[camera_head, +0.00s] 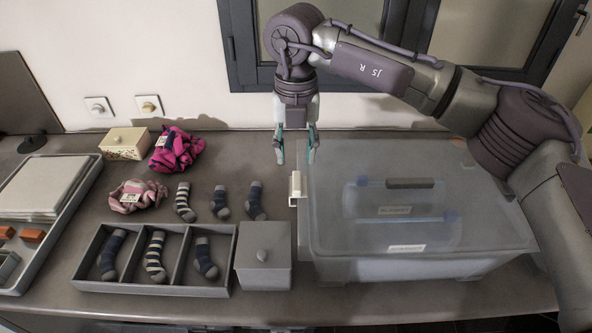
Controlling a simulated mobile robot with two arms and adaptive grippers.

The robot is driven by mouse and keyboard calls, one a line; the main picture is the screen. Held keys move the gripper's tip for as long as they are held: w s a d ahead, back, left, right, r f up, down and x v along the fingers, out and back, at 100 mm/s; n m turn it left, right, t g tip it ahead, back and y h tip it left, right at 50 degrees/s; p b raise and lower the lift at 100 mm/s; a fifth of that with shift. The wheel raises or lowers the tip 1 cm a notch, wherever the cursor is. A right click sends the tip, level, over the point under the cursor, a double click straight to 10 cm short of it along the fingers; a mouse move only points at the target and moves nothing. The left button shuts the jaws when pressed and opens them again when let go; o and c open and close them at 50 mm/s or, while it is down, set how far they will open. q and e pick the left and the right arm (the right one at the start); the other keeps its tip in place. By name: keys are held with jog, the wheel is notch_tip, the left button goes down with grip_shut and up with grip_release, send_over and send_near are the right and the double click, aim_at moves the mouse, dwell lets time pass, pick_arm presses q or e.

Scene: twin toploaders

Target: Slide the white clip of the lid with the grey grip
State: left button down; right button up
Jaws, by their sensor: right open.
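A large translucent tub with a frosted lid (335,230) stands at the right of the counter. The lid carries a dark grey grip (410,183) near its middle. A white clip (297,188) sits at the lid's left edge. My right gripper (295,158) hangs down just above and behind the clip, open and empty, its two fingers apart. It does not visibly touch the clip. Blurred shapes with blue corners and pale labels show through the lid. My left gripper is not in view.
A grey divided tray (236,262) holding socks and a grey lidded box (263,275) stand left of the tub. Loose socks (185,202), pink cloths (176,152) and a small cream box (125,143) lie behind. A window frame (240,75) is on the back wall.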

aim_at(297, 180)
notch_tip(297, 180, down, 6)
jog(key=shift+d+r+p, duration=0.1)
jog(key=shift+r+p, duration=0.15)
jog(key=shift+p, duration=0.5)
jog(key=shift+f, duration=0.5)
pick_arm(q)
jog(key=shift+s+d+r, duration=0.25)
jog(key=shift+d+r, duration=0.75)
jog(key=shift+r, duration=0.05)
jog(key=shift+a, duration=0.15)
pick_arm(e)
grip_shut()
